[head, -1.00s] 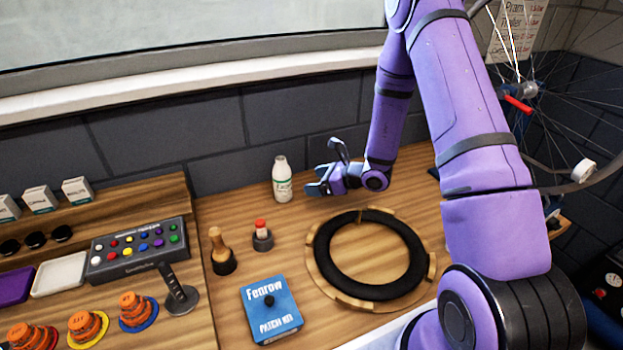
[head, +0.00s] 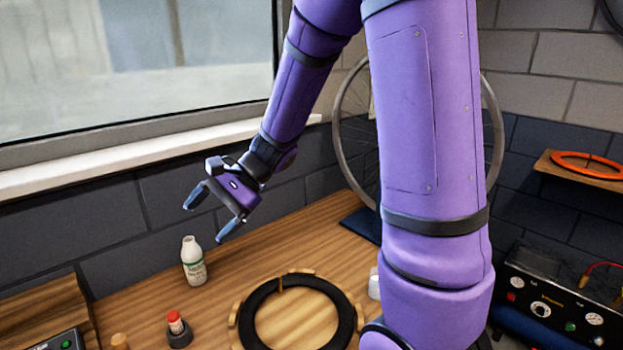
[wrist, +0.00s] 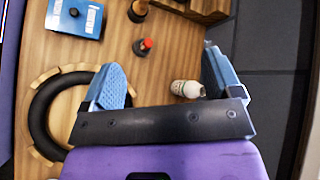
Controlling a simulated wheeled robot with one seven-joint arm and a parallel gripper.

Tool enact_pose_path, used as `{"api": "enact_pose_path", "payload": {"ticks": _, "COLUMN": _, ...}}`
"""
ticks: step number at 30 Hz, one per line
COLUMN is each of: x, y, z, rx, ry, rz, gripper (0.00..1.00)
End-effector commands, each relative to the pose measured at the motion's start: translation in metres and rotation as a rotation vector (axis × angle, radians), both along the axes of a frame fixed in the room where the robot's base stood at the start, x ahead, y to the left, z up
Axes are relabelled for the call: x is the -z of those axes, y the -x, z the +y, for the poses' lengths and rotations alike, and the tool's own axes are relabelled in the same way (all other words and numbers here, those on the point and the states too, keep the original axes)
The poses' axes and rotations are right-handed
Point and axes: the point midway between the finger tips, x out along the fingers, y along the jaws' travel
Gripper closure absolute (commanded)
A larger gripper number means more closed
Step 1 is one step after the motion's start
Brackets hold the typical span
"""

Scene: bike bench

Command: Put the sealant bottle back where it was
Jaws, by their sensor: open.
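The sealant bottle (head: 194,262) is white with a green-marked label. It stands upright on the wooden bench near the back wall, left of the tyre ring in the head view. My gripper (head: 203,215) is open and empty, raised above the bench, a little above and to the right of the bottle. In the wrist view the bottle (wrist: 187,89) shows between the spread fingers (wrist: 160,78), closer to the right finger, and nothing is held. The bottle's base is partly out of clear sight there.
A black tyre (head: 247,318) lies in a round wooden holder (head: 233,325) in front. A small red-capped container (head: 177,326) stands in a dark cup. The blue patch kit box (wrist: 76,17) lies farther off in the wrist view. Bare bench lies around the bottle.

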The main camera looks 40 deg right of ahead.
Motion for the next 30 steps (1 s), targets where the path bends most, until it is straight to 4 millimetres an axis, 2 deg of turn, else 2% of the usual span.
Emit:
{"api": "enact_pose_path", "payload": {"ticks": 1, "x": -0.012, "y": 0.013, "z": 0.002, "rx": -0.050, "ry": 0.047, "rz": -0.041, "gripper": 0.15}}
{"api": "enact_pose_path", "payload": {"ticks": 6, "x": -0.041, "y": 0.055, "z": 0.000, "rx": -0.222, "ry": 0.215, "rz": -0.163, "gripper": 0.15}}
{"api": "enact_pose_path", "payload": {"ticks": 11, "x": -0.062, "y": 0.093, "z": -0.008, "rx": -0.368, "ry": 0.389, "rz": -0.282, "gripper": 0.15}}
{"api": "enact_pose_path", "payload": {"ticks": 18, "x": -0.089, "y": 0.145, "z": -0.029, "rx": -0.554, "ry": 0.668, "rz": -0.459, "gripper": 0.15}}
{"api": "enact_pose_path", "payload": {"ticks": 24, "x": -0.109, "y": 0.180, "z": -0.051, "rx": -0.675, "ry": 0.909, "rz": -0.596, "gripper": 0.15}}
{"api": "enact_pose_path", "payload": {"ticks": 30, "x": -0.122, "y": 0.201, "z": -0.068, "rx": -0.740, "ry": 1.075, "rz": -0.679, "gripper": 0.15}}
